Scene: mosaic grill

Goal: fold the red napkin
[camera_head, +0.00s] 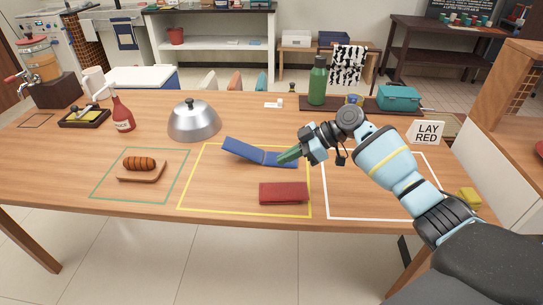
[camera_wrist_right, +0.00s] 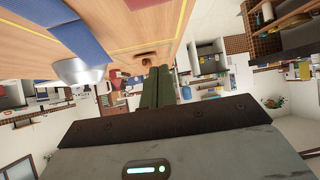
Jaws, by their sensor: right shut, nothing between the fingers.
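The red napkin (camera_head: 283,193) lies flat as a compact rectangle near the front edge of the table, inside the lower right of the yellow outline. A blue napkin (camera_head: 245,152) is behind it, bent, with its left part tilted up and its right part low. My right gripper (camera_head: 284,157) is shut and empty, its green fingertips by the right part of the blue napkin; I cannot tell if they touch. The shut fingers (camera_wrist_right: 158,88) also show in the right wrist view, with the blue napkin (camera_wrist_right: 75,32) at upper left. My left gripper is out of view.
A "LAY RED" sign (camera_head: 428,132) stands behind the white outline (camera_head: 327,195), whose visible inside is bare. A metal dome (camera_head: 195,123) and a green bottle (camera_head: 317,82) stand farther back.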

